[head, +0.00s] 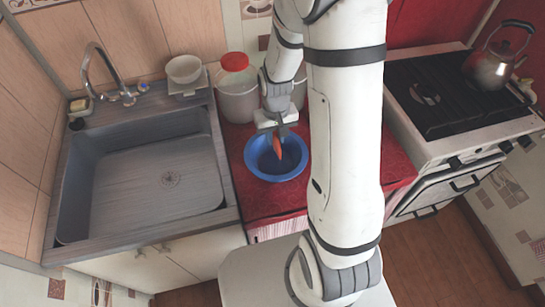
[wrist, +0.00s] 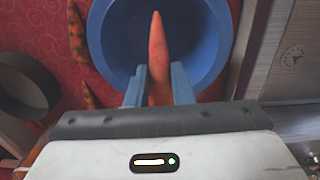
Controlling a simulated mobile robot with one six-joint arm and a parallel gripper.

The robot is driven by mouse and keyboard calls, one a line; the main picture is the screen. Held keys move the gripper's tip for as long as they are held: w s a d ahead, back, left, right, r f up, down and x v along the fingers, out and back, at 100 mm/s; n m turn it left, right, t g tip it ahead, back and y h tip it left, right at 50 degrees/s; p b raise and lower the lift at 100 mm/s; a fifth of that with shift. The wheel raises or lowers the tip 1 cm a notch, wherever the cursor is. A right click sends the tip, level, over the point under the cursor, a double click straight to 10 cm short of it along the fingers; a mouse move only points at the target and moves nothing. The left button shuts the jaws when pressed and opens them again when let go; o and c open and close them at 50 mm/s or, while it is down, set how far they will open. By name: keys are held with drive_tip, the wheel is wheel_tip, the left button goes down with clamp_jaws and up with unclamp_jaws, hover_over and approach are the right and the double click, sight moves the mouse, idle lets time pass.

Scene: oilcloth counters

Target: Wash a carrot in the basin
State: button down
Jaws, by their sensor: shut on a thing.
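My gripper (head: 276,130) points down over the blue basin (head: 262,174) on the red counter. It is shut on an orange carrot (head: 277,147), whose tip points down into the basin's opening. In the wrist view the carrot (wrist: 157,45) sticks out beyond the two blue-grey fingers (wrist: 158,88), in front of the blue basin (wrist: 100,40). I cannot tell whether the tip touches the bottom, or whether there is water in the basin. Two more carrots, one upper (wrist: 76,28) and one lower (wrist: 89,94), lie on the red cloth beside the basin in the wrist view.
A large grey sink (head: 140,185) with a tap (head: 108,75) is on the left. The stove (head: 440,95) with a kettle (head: 492,68) is on the right. My arm hides part of the counter.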

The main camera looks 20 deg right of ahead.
sight(276, 140)
drive_tip(key=shift+r, duration=0.1)
idle(0.4)
drive_tip(key=shift+r+p, duration=1.4)
drive_tip(key=shift+r, duration=0.55)
drive_tip(key=shift+s+f, duration=0.1)
